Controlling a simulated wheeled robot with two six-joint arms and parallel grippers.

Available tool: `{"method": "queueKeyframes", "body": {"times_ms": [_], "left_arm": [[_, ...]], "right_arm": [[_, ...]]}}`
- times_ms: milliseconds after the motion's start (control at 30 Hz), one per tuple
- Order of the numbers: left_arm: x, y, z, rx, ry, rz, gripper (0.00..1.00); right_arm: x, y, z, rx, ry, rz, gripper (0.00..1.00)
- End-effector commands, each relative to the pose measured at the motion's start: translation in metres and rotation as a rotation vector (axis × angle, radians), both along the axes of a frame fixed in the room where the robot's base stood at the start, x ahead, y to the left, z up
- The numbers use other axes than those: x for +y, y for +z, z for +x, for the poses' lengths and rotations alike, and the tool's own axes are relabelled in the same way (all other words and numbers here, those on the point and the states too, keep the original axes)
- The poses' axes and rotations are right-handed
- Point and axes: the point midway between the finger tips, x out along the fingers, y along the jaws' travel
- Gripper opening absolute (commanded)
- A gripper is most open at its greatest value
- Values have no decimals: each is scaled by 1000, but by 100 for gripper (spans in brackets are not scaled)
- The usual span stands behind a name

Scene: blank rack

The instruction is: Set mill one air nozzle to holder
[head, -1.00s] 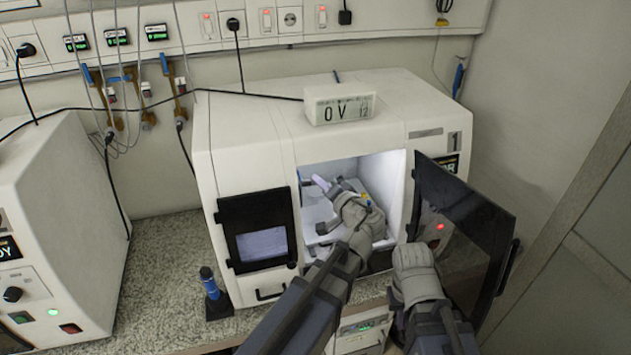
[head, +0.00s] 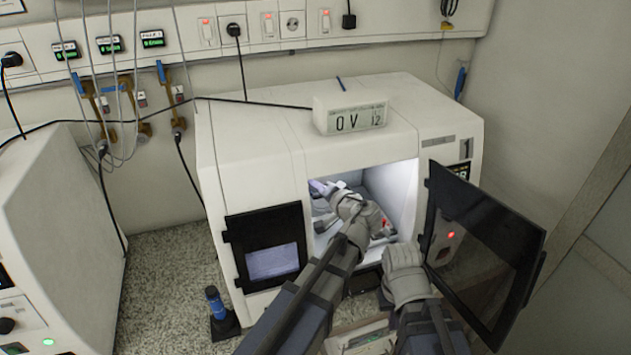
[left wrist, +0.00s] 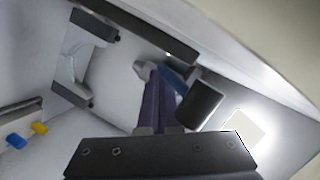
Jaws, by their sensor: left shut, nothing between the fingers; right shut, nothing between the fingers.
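Mill one (head: 250,160) is a white machine marked 1 with its right-hand chamber open. My left gripper (head: 320,187) reaches into the chamber. Its narrow purple fingers (left wrist: 152,72) are shut with nothing between them. In the left wrist view a dark cylinder (left wrist: 199,97) is beside the fingers, with a blue part partly hidden behind them; I cannot tell whether this is the air nozzle. A grey C-shaped bracket (left wrist: 72,92) stands on the left; I cannot tell whether it is the holder. My right gripper (head: 404,258) is shut and empty near the open door.
The dark glass door (head: 480,260) stands swung open at the right, close to my right gripper. A blue-handled tool (head: 213,300) stands on the speckled counter (head: 165,270). Yellow and blue knobs (left wrist: 39,128) are on the chamber's left side in the wrist view. A clock-like display (head: 350,117) sits on top.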

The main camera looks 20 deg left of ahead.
Motion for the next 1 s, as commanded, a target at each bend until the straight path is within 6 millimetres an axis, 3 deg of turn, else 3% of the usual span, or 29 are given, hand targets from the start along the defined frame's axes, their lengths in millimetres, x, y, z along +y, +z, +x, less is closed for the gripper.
{"method": "queueKeyframes", "body": {"times_ms": [33,100,300,467,1000], "left_arm": [[0,6,0,35,1,-26,0],[-1,2,-2,91,2,-62,0],[-4,-12,-7,218,1,-147,0],[-8,-25,-12,240,-1,-162,0],[-8,-19,-12,237,0,-160,0]], "right_arm": [[0,15,0,0,0,0,0],[0,24,0,0,-2,0,0],[0,40,0,0,-7,1,0],[0,31,0,0,-6,1,0],[0,37,0,0,-6,1,0]]}}
